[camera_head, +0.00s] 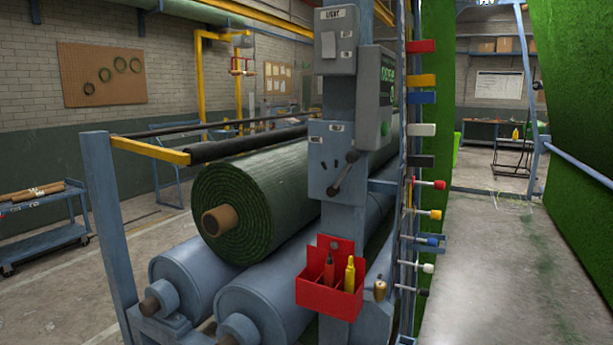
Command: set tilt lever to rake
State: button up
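A dark lever (343,174) is mounted on a blue-grey plate (321,150) on the upright post, left of the row of coloured knobs. It slants, with one end at the upper right and the other at the lower left. Small white labels (336,128) sit along the top of the plate, too small to read, so I cannot tell which setting the lever is at or confirm that it is the tilt lever. My gripper is not in view.
Above the plate are a switch box marked LIGHT (335,40) and a control box with a green display (386,77). A red tool holder (329,282) juts out below. A turf roll (250,195) lies left on grey rollers (270,300). Floor at right (500,270) is clear.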

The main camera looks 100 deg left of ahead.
aim_at(351, 156)
jog(key=u, duration=3)
jog(key=k, duration=0.3)
jog(key=u, duration=0.9)
